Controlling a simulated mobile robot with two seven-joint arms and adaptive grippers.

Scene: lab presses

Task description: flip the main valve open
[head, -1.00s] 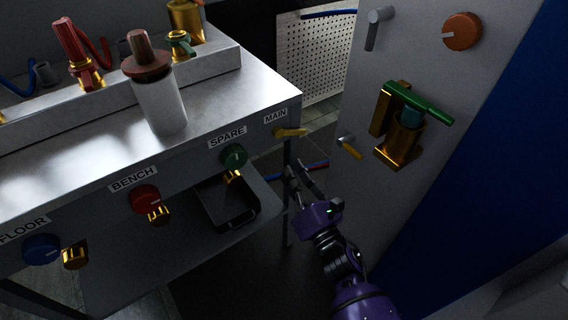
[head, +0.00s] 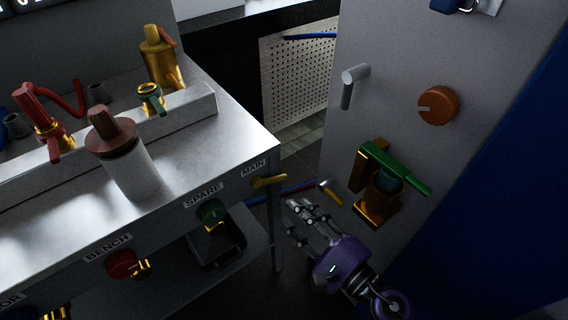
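The main valve (head: 268,181) has a yellow lever. It sits at the right end of the bench's front, beside the MAIN label (head: 254,168), with its lever lying roughly sideways, pointing right. My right gripper (head: 290,216), purple with dark fingers, is below and to the right of the lever. Its fingers are apart with nothing between them, and it does not appear to touch the valve. My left gripper is not in view.
Left along the bench front are the green SPARE knob (head: 212,211) and red BENCH knob (head: 122,264). A grey cabinet to the right carries a green-handled brass valve (head: 378,190), an orange knob (head: 438,106) and another yellow lever (head: 331,193). A white bottle (head: 132,175) stands on the bench.

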